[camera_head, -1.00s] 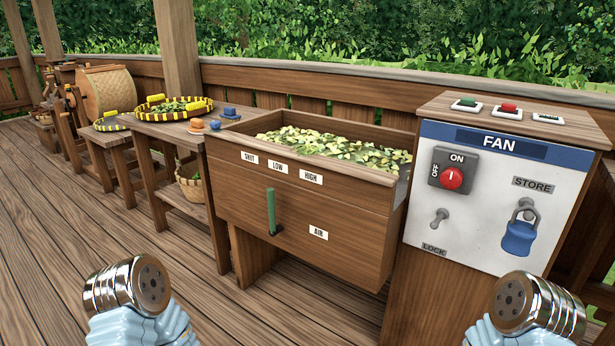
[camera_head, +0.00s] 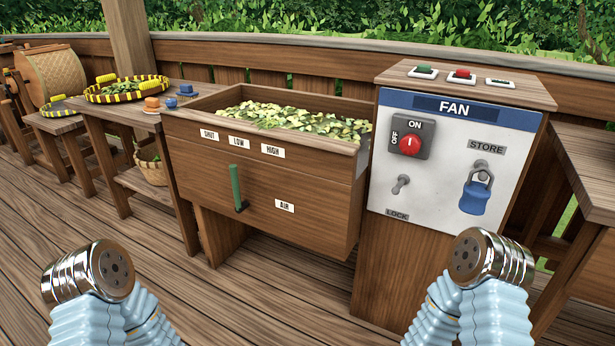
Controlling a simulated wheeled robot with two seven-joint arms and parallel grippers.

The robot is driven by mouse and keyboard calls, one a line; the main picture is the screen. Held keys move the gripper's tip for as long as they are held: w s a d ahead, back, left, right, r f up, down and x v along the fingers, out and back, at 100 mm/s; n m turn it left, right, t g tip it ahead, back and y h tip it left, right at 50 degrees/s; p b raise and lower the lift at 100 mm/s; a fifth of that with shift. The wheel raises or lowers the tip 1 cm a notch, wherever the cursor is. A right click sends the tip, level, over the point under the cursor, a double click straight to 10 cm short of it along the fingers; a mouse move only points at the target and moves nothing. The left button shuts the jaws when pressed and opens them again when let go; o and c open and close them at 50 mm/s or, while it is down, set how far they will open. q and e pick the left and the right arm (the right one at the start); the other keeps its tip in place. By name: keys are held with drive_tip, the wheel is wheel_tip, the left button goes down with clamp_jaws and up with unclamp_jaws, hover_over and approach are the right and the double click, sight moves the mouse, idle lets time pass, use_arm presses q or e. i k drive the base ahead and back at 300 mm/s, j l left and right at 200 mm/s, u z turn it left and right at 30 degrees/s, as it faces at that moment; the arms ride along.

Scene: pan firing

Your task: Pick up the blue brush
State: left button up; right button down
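Two small blue items lie on the side table beside the yellow-and-black tray: one blue item (camera_head: 186,90) at the back and a smaller blue item (camera_head: 170,103) in front. They are too small to tell whether either is a brush. My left gripper (camera_head: 88,273) shows as a chrome cylinder end at lower left, well in front of the table. My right gripper (camera_head: 490,258) is a similar chrome end at lower right, in front of the fan cabinet. Both are far from the blue items and touch nothing. No fingers show, so their opening is unclear.
An orange item (camera_head: 152,104) sits beside the blue ones, near the tray (camera_head: 128,98) of leaves. A wooden bin (camera_head: 262,190) with leaves and a green lever (camera_head: 236,187) stands centre. The fan cabinet (camera_head: 440,240) carries a blue padlock (camera_head: 475,193). Floor at left is open.

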sight(186, 94)
drive_tip(key=i+j+z, duration=0.35)
drive_tip(key=j, duration=0.85)
drive_tip(key=i+j+z, duration=0.2)
drive_tip(key=j+z, duration=0.2)
drive_tip(key=j, duration=0.85)
drive_tip(key=j+z, duration=0.35)
drive_tip(key=j, duration=0.9)
